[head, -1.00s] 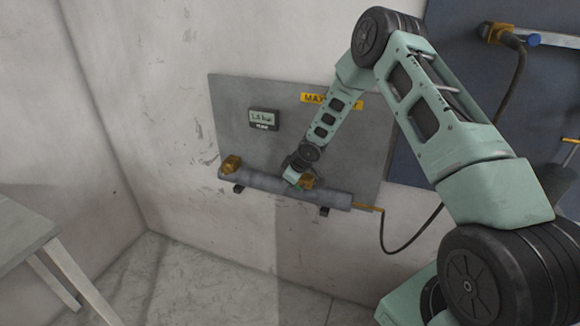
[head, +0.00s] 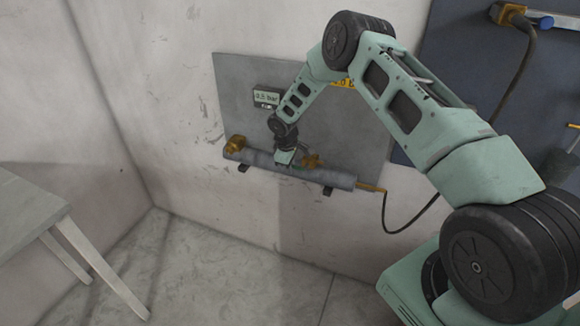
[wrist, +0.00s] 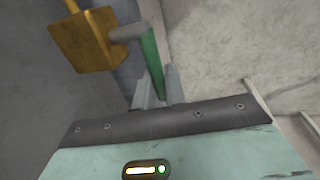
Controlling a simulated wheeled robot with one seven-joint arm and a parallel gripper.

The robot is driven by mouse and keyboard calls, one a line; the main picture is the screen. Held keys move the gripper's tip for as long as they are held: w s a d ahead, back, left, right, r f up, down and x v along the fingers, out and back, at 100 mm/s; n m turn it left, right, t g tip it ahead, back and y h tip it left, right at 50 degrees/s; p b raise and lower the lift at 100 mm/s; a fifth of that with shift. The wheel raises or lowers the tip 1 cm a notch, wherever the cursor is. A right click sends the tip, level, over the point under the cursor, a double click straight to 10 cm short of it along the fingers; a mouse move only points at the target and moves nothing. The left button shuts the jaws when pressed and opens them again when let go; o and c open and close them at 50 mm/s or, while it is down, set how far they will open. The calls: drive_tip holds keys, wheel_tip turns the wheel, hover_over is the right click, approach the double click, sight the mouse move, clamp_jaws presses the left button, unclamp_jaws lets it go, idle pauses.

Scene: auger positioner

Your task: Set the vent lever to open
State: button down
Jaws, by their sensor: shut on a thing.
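The vent lever (wrist: 152,58) is a green bar on a grey stem that comes out of a brass valve block (wrist: 87,40) in the wrist view. My gripper (wrist: 160,84) is shut on the lower end of this bar, one finger on each side. In the head view my gripper (head: 284,158) is at the grey pipe on the wall panel, just left of the right-hand brass valve (head: 312,161). The lever itself is mostly hidden there behind my gripper. I see no open or shut marking.
The grey pipe (head: 336,178) runs along the lower panel (head: 235,85), with another brass valve (head: 236,144) at its left end. A small gauge display (head: 267,97) is above, partly unclear. A cable (head: 400,229) hangs at right. A pale table (head: 30,208) stands at left.

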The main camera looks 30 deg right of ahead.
drive_tip(key=c, duration=1.5)
unclamp_jaws()
drive_tip(key=shift+c, duration=0.2)
wheel_tip(320, 180, up, 17)
drive_tip(key=s+a+b, duration=0.2)
drive_tip(key=a+b, duration=0.1)
drive_tip(key=shift+b, duration=0.3)
